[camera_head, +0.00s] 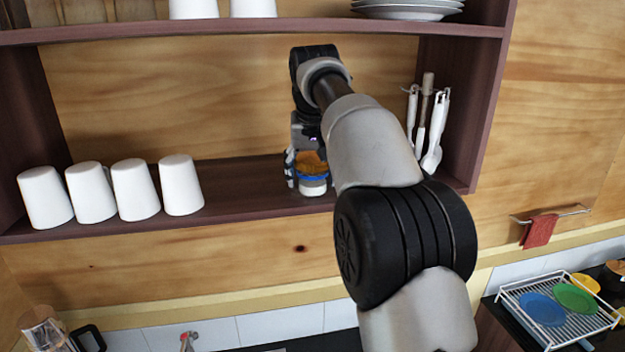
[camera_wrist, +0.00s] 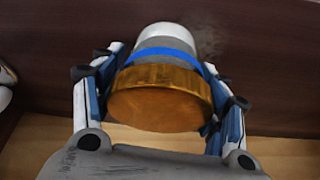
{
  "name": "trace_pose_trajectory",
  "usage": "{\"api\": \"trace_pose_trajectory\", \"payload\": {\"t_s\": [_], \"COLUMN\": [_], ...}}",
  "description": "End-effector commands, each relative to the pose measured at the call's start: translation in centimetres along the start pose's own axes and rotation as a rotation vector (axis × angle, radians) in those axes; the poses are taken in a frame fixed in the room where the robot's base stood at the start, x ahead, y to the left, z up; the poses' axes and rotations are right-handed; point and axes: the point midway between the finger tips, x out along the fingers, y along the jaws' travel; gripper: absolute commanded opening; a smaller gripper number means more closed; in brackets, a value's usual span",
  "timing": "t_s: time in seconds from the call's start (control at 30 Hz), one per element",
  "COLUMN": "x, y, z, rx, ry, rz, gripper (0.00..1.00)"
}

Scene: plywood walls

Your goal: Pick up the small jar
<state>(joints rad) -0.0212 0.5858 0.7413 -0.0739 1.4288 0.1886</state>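The small jar (camera_head: 314,186) has an orange-brown lid, a blue band and a pale lower part. It is at the lower shelf board, right of the middle; whether its base touches the board is hard to tell. In the wrist view the jar (camera_wrist: 160,100) fills the space between the two fingers of my gripper (camera_wrist: 163,88), lid nearest the camera. Both finger pads appear to press against its sides. In the head view my gripper (camera_head: 308,165) is around the jar, and part of it is hidden behind my arm.
Several white cups (camera_head: 135,190) stand on the lower shelf board (camera_head: 250,192) at left. Hanging utensils (camera_head: 436,135) are at right. Plates (camera_head: 408,10) and more cups sit on the upper shelf. A dish rack (camera_head: 560,310) stands at lower right. The board between cups and jar is clear.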

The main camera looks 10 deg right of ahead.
Motion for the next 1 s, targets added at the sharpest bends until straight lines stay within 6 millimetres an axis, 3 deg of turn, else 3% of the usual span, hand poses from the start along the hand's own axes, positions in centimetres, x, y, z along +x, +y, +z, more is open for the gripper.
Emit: {"api": "trace_pose_trajectory", "payload": {"t_s": [0.47,1.0], "x": [-0.02,-0.14], "y": [-0.01,-0.01], "z": [0.0,-0.09], "rx": [0.0,0.0], "ry": [0.0,0.002], "rz": [0.0,0.0], "gripper": [0.33,0.3]}}
